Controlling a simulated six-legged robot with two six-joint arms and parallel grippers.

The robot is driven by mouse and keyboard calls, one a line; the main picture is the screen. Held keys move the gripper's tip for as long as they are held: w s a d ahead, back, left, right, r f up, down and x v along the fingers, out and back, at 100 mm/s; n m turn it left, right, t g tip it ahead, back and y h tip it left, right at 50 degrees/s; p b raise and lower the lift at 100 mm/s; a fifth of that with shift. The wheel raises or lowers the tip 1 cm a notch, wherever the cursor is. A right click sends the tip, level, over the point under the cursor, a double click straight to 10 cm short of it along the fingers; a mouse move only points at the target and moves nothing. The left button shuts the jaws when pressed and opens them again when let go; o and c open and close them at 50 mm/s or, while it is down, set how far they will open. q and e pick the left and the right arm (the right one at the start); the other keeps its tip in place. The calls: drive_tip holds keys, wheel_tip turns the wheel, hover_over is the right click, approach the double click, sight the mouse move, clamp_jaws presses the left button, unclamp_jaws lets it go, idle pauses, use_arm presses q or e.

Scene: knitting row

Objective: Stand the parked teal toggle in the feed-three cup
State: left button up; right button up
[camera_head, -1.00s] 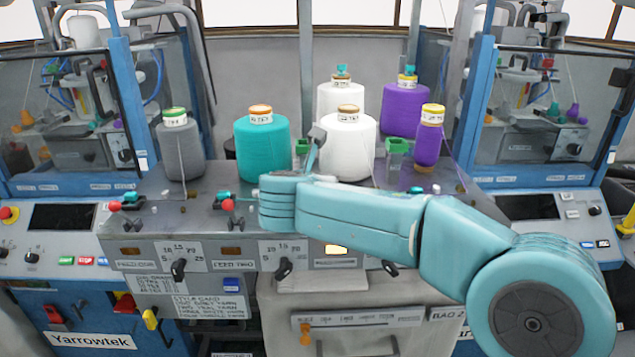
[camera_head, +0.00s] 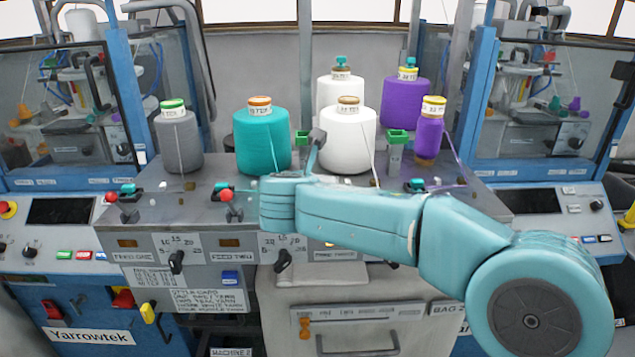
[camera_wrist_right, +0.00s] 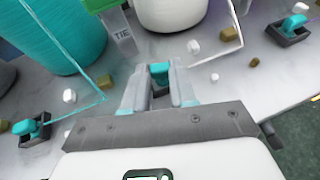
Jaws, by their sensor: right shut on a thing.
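My right gripper (camera_wrist_right: 160,88) is shut on the teal toggle (camera_wrist_right: 159,70), seen between its fingers in the right wrist view. A dark patch shows just under the toggle; I cannot tell whether it is the feed-three cup or whether the toggle touches it. In the head view my right arm comes in from the right, and its hand (camera_head: 278,200) hides the toggle and the feed-three spot. My left gripper is out of view.
Behind the hand stand a teal cone (camera_head: 262,142), a white cone (camera_head: 347,140) and a post with a green top (camera_head: 397,137). Yarn (camera_wrist_right: 85,108) runs close by the fingers. Small white and brown bits (camera_wrist_right: 194,46) lie on the grey top.

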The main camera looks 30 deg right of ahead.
drive_tip(key=o, duration=0.9)
drive_tip(key=shift+w, duration=0.1)
drive_tip(key=b+v, duration=0.1)
drive_tip(key=v, duration=1.5)
drive_tip(key=shift+a, duration=0.1)
